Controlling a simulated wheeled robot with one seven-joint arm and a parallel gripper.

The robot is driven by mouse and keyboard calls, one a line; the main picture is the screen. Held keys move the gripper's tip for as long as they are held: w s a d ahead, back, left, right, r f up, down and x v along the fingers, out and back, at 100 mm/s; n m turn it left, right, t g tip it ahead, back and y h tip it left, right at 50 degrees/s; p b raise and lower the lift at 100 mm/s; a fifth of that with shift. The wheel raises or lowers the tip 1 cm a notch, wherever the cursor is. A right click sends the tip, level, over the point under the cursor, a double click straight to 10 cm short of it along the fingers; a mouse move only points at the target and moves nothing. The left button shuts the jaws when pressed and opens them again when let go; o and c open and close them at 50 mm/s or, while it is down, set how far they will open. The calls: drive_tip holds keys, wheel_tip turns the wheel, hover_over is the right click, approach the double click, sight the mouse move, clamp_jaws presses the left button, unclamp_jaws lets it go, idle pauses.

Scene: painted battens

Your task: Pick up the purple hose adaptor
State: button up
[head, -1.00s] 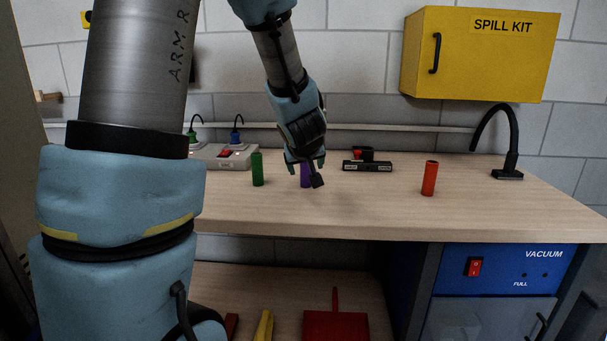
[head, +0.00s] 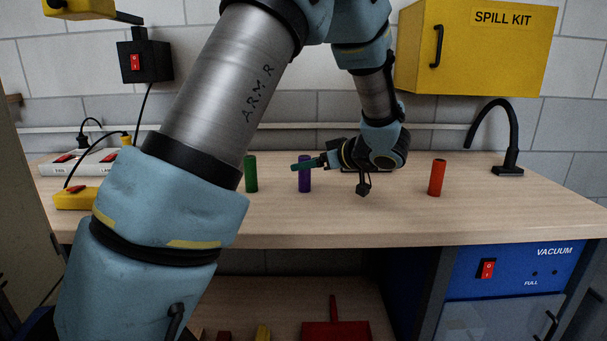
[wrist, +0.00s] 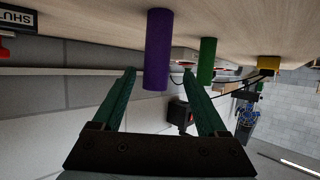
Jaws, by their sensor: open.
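The purple hose adaptor (head: 304,184) is an upright cylinder on the wooden bench, between a green and a red one. My gripper (head: 298,167) lies level at its upper part, pointing left in the head view, with a dark green finger crossing in front of it. In the wrist view the picture is upside down. There the purple adaptor (wrist: 157,45) shows in the gap between the two parted fingertips (wrist: 160,73), nearer the left finger. My gripper is open, with nothing clamped. I cannot tell exactly how deep the adaptor sits between the fingers.
A green cylinder (head: 251,174) stands left of the purple one, also seen in the wrist view (wrist: 206,60). A red cylinder (head: 437,178) stands to the right. A black hose stand (head: 507,168) is at the far right. Power strips (head: 80,163) lie at the left. The bench front (head: 330,222) is clear.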

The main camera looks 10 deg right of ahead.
drive_tip(key=shift+d+p+x, duration=0.15)
drive_tip(key=shift+p+x, duration=0.1)
drive_tip(key=shift+x, duration=1.25)
drive_tip(key=shift+d+p+x, duration=0.15)
drive_tip(key=shift+p+x, duration=0.05)
drive_tip(key=shift+x, duration=1.3)
drive_tip(key=shift+w+f, duration=0.1)
drive_tip(key=shift+f, duration=0.05)
drive_tip(key=shift+c, duration=0.3)
clamp_jaws()
